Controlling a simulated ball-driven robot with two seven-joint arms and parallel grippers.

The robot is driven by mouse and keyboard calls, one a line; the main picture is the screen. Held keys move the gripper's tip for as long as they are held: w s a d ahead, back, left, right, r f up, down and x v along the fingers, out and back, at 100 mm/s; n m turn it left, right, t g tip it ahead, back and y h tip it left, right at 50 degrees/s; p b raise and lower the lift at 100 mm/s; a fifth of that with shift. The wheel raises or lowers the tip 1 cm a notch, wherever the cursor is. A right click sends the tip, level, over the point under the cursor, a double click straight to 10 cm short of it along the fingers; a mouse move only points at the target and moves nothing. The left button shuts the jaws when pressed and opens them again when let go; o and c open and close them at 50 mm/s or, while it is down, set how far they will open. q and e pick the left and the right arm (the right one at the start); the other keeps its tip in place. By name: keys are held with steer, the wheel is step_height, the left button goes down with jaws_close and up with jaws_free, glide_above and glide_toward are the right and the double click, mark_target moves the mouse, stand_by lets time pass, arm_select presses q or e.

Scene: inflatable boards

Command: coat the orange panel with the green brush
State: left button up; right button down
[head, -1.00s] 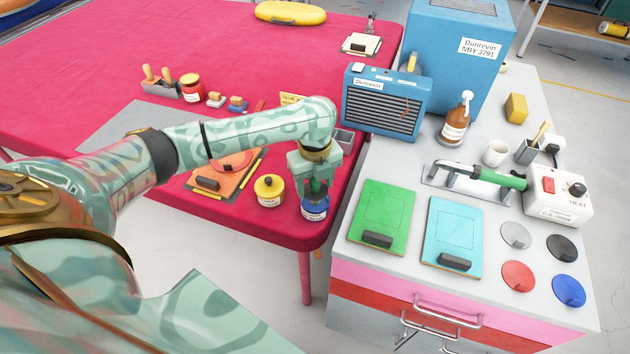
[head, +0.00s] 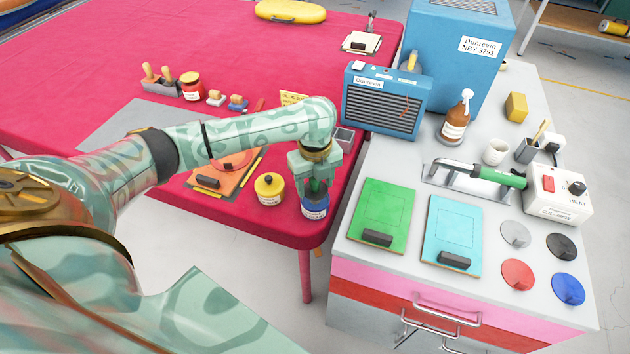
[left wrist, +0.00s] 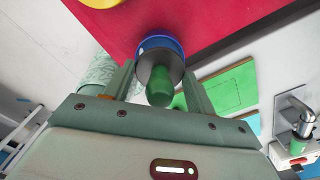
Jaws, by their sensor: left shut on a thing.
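The orange panel (head: 229,177) lies on the red table near its front edge, with a dark block and a red round patch on it. My left gripper (head: 316,188) is to the right of the panel, shut on the green brush (left wrist: 160,88). It points down over the blue pot (head: 314,206) at the table corner. In the left wrist view the brush's green handle stands between the fingers, and its lower end is at the pot (left wrist: 160,43). The bristles are hidden. My right gripper is not in view.
A yellow pot (head: 269,189) stands between the orange panel and the blue pot. The grey-topped cabinet on the right carries a green panel (head: 382,212), a cyan panel (head: 452,230), a heating tool (head: 490,176) and coloured discs. A blue heater box (head: 385,105) stands behind.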

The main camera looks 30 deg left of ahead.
arm_select(q)
steer(key=shift+s+f+p, duration=0.1)
steer(key=shift+f+p, duration=0.05)
steer(key=shift+p, duration=0.2)
stand_by(1.1)
step_height(320, 180, up, 2)
steer(key=p, duration=0.2)
steer(key=shift+r+p, duration=0.2)
steer(key=shift+p, duration=0.15)
step_height(320, 180, up, 5)
steer(key=p, duration=0.6)
steer(key=shift+f, duration=0.1)
